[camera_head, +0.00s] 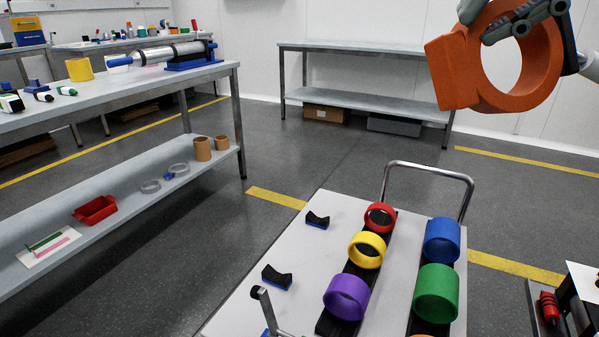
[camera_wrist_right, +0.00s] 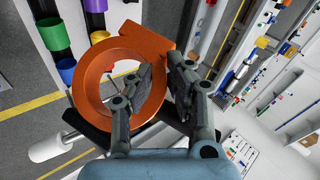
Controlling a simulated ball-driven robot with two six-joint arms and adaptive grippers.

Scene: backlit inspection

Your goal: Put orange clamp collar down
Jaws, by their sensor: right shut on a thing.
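The orange clamp collar (camera_head: 461,68) is a thick ring with a square block on one side. It is held up in the air at the top right of the head view, in front of the back wall. My right gripper (camera_head: 514,22) is shut on the collar's ring, and part of it is cut off by the picture's top edge. In the right wrist view the collar (camera_wrist_right: 92,74) fills the middle left, with the right gripper's fingers (camera_wrist_right: 160,78) on either side of the ring wall. My left gripper is not in view.
A long grey workbench (camera_head: 115,94) with a lower shelf stands left. An empty grey table (camera_head: 362,50) stands at the back. A red striped part (camera_head: 549,307) is at lower right.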

